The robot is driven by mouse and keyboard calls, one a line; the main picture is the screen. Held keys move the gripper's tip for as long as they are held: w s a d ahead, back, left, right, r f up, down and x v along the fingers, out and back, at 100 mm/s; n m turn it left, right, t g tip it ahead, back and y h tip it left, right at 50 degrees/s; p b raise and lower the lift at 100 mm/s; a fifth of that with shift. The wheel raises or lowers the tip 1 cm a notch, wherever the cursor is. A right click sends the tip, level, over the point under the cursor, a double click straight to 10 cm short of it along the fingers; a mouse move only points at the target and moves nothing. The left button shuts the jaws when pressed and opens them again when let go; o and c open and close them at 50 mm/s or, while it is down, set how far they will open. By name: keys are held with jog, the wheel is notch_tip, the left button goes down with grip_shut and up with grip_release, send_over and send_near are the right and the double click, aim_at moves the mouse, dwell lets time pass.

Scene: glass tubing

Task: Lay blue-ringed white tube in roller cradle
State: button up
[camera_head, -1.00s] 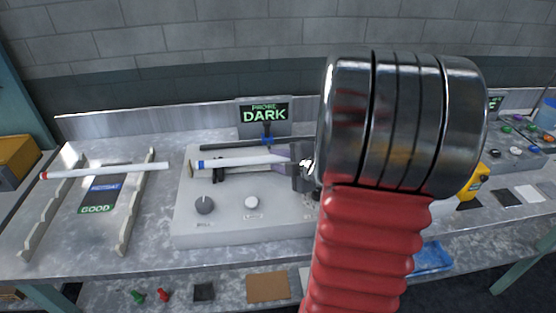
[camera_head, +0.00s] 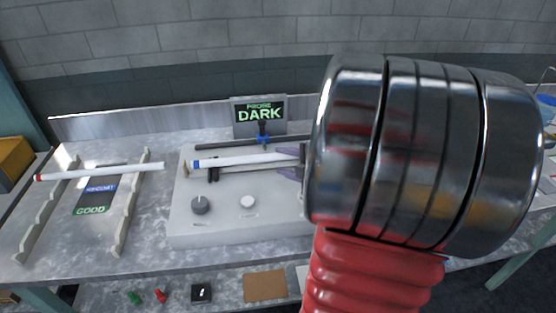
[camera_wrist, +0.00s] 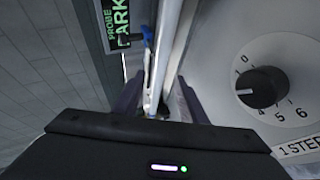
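The blue-ringed white tube (camera_head: 240,161) lies level across the grey probe box in the head view, its blue ring at the left end. A dark roller bar (camera_head: 225,145) runs behind it, with dark supports below; I take these for the roller cradle. I cannot tell whether the tube rests fully on them. In the wrist view the white tube (camera_wrist: 165,55) runs between the two purple fingers of my gripper (camera_wrist: 160,90), with gaps on both sides. My gripper looks open around the tube's right part. My wrist hides the tube's right end in the head view.
A red-ringed tube (camera_head: 100,171) spans a notched rack (camera_head: 128,215) at left, above a GOOD label. The probe sign (camera_head: 259,114) reads DARK, with a blue-collared probe (camera_head: 263,138) below it. The box has a dial (camera_head: 200,205) and a pale knob (camera_head: 248,202) in front.

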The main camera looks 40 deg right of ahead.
jog(key=shift+v, duration=3.1)
